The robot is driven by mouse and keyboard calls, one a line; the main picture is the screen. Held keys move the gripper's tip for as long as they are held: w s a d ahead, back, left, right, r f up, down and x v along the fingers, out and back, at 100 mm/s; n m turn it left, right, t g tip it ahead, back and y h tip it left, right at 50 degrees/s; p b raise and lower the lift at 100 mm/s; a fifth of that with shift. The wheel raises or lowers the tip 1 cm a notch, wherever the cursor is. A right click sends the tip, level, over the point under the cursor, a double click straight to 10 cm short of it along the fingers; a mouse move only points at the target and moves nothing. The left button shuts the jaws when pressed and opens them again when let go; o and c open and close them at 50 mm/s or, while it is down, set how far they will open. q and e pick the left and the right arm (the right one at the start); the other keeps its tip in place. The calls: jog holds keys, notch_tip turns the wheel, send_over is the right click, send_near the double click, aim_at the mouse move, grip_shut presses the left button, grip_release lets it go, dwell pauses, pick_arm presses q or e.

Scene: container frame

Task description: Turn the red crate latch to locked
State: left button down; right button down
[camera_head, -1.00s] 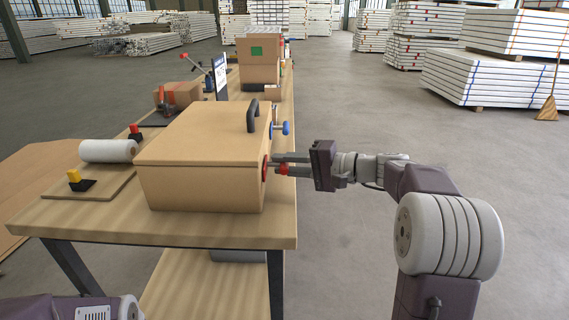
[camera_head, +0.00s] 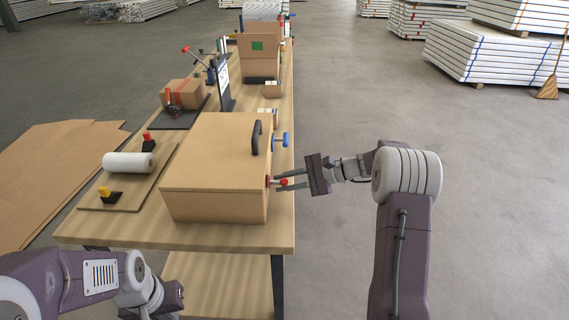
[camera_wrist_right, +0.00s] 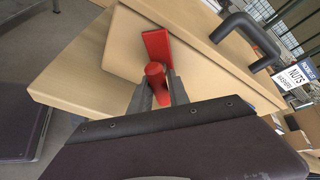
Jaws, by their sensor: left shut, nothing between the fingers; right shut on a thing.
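The wooden crate (camera_head: 215,205) stands shut on the bench, with a black handle (camera_head: 256,138) on its lid. Its red latch (camera_head: 268,181) is on the crate's right side. In the right wrist view the red latch arm (camera_wrist_right: 157,46) leans slightly, with a round red knob (camera_wrist_right: 155,71) at its near end. My right gripper (camera_head: 283,183) is shut on the latch knob, a finger on either side of it. My left gripper (camera_head: 165,300) is low at the left, shut and empty, away from the crate; its fingertips are not clearly visible.
A blue latch (camera_head: 281,140) projects from the crate's same side, behind the red one. A white roll (camera_head: 129,162) and a yellow-topped clamp (camera_head: 104,193) lie on a board at left. Cardboard boxes (camera_head: 183,93) stand farther back.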

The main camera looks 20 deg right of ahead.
jog(key=m+g+p, duration=0.3)
jog(key=p, duration=0.5)
jog(key=shift+r+y, duration=0.1)
jog(key=shift+y, duration=0.3)
jog(key=shift+s+f+m+g+y+p, duration=0.1)
jog(key=shift+f+m+g+y+p, duration=0.2)
jog(key=shift+m+g+p, duration=0.55)
jog(key=shift+m, duration=0.35)
jog(key=c, duration=1.3)
grip_release()
jog(key=shift+r, duration=0.1)
jog(key=shift+d, duration=0.1)
jog(key=v, duration=0.9)
jog(key=shift+b, duration=0.45)
jog(key=shift+s, duration=0.1)
